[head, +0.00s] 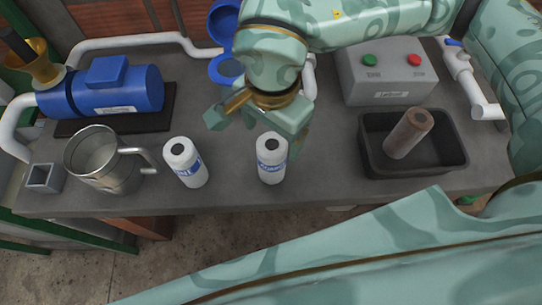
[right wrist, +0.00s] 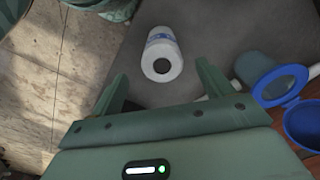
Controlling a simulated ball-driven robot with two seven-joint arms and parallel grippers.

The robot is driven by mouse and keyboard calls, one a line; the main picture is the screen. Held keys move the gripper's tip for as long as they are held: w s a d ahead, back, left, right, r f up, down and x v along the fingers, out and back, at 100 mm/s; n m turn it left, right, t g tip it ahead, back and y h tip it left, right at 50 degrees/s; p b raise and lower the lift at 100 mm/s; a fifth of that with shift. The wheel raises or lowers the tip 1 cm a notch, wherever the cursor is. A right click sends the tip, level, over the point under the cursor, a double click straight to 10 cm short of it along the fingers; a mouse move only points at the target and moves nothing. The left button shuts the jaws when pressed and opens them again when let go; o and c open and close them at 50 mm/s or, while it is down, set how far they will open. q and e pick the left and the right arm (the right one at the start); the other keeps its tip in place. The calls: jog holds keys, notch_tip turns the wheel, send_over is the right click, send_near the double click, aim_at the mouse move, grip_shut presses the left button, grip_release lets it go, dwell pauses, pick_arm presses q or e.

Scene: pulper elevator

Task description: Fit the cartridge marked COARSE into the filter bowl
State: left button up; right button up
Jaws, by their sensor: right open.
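Two white cartridges with blue labels stand upright on the grey bench in the head view: a left one (head: 186,164) and a right one (head: 271,160). Their lettering is too small to read surely; the right one's word looks longer. My right gripper (head: 258,126) is open and empty, its fingers spread just behind and above the right cartridge. In the right wrist view a white cartridge (right wrist: 162,58) shows ahead, between the fingers (right wrist: 163,78) and apart from them. The filter bowl (right wrist: 258,68), clear with a blue rim, is open and partly hidden. My left gripper is not in view.
A brown cartridge (head: 408,134) leans in a black tray (head: 440,168) at right. A steel jug (head: 92,160) and small square cup (head: 44,178) stand left. A blue pump (head: 115,92) and grey button box (head: 388,75) stand behind. The bench between the right cartridge and tray is clear.

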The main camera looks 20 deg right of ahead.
aim_at(271, 145)
notch_tip(271, 145, down, 5)
jog(key=shift+w+f+b, duration=0.15)
jog(key=shift+f+b, duration=0.05)
jog(key=shift+b, duration=0.5)
jog(key=shift+r, duration=0.1)
jog(key=c, duration=1.3)
jog(key=shift+c, duration=0.2)
